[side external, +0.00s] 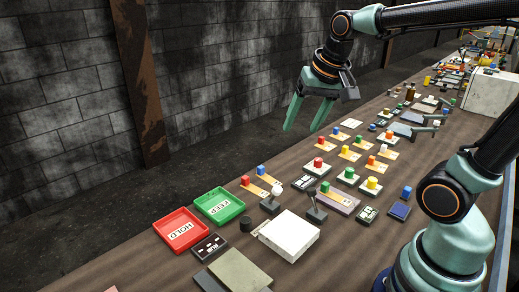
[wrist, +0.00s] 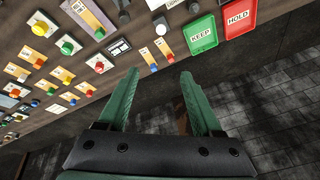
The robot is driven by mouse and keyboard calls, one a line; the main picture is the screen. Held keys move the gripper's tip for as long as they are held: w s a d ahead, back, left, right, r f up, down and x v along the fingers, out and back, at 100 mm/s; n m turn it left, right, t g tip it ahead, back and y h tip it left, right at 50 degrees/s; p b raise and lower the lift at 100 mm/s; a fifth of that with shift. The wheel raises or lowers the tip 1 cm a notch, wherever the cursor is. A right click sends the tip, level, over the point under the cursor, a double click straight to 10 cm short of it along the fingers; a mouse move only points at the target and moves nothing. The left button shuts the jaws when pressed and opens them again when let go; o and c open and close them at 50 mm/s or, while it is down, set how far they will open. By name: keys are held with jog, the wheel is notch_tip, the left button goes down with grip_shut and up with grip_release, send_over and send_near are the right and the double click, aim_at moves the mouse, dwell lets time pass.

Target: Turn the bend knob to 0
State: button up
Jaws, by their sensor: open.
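Several coloured knobs stand on pale plates on the bench. In the side view these include a red knob (side external: 318,162), a yellow knob (side external: 372,182) and a green knob (side external: 349,172). The wrist view shows a yellow knob (wrist: 40,28), a green knob (wrist: 67,48) and a red knob (wrist: 99,67). Their labels are too small to read, so I cannot tell which is the bend knob. My gripper (side external: 301,125) is open and empty, fingers pointing down, above the bench's far edge and apart from every knob. It also shows in the wrist view (wrist: 159,80).
A red HOLD tray (side external: 180,230) and a green KEEP tray (side external: 219,205) lie at the bench's left part. A white box (side external: 289,236) and a small lever (side external: 315,205) stand near them. A block wall (side external: 60,100) runs behind the bench.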

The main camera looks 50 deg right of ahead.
jog(key=w+d+m+g, duration=0.2)
jog(key=w+d+m, duration=0.3)
jog(key=d+m, duration=0.2)
jog(key=m+g, duration=0.2)
jog(key=m, duration=1.5)
send_over(318, 159)
notch_tip(318, 159, down, 13)
jog(key=shift+y, duration=0.3)
notch_tip(318, 159, down, 12)
jog(key=shift+s+r, duration=0.1)
jog(key=shift+r, duration=0.05)
grip_shut()
